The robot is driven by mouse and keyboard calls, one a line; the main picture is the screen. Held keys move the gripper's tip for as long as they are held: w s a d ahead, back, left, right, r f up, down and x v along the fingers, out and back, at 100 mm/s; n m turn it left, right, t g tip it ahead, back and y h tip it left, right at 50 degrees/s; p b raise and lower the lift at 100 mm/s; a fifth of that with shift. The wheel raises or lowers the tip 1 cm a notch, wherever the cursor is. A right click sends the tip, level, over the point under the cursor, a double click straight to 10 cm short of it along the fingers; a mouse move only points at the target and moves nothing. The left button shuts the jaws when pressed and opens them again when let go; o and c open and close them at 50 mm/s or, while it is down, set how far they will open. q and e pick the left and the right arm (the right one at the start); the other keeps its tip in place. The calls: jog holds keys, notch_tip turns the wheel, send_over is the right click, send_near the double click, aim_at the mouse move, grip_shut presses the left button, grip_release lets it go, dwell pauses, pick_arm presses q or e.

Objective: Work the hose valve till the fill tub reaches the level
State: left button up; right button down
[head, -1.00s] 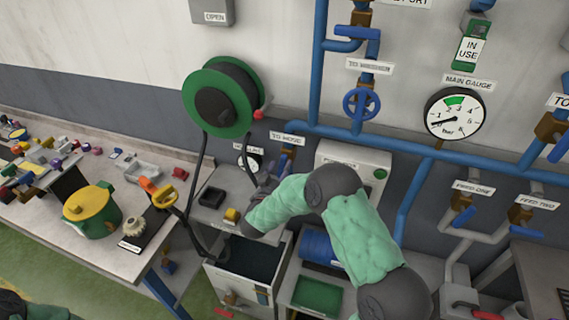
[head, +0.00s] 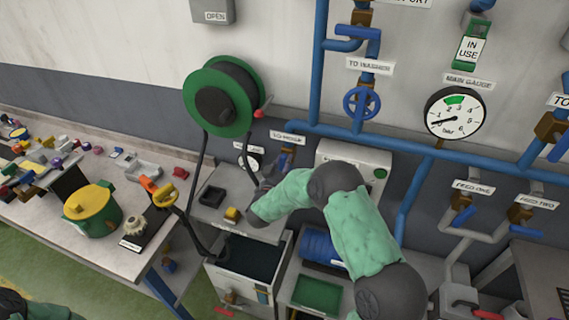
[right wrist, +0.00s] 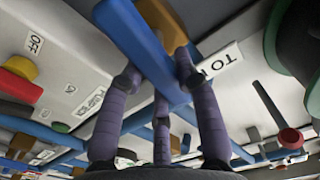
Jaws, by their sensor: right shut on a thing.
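The hose valve, under the "TO HOSE" label (head: 287,138), has a blue lever (right wrist: 135,38) that crosses the right wrist view. My right gripper (right wrist: 158,75) is shut on this lever, with purple-grey fingers on both sides of it. In the head view my right gripper (head: 268,177) is small, dark and partly hidden by my green-sleeved forearm. The fill tub (head: 282,262) is a pale open box below it, with a dark interior; its level and mark are too unclear to read. My left gripper does not show.
A green hose reel (head: 223,97) hangs on the wall, with its black hose running down towards the tub. A bench (head: 95,245) at left holds a green pot (head: 92,222) and loose parts. Blue pipes, a blue handwheel (head: 361,103) and the main gauge (head: 455,112) are on the wall at right.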

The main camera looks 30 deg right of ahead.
jog(key=shift+f+m+b, duration=0.15)
jog(key=shift+m+b, duration=0.45)
jog(key=shift+b, duration=0.3)
jog(key=shift+s+d+f+m+b, duration=0.15)
jog(key=shift+f+m+b, duration=0.2)
jog(key=shift+m+b, duration=2.7)
jog(key=shift+s+d+f+m+b, duration=0.1)
jog(key=shift+f+m+b, duration=0.3)
jog(key=shift+m+b, duration=2.7)
jog(key=shift+s+d+f+m+b, duration=0.25)
jog(key=shift+m+b, duration=1.1)
jog(key=shift+b, duration=3.35)
jog(key=shift+w+a+f, duration=0.1)
jog(key=shift+a, duration=0.05)
jog(key=c, duration=0.9)
grip_release()
jog(key=v, duration=1.2)
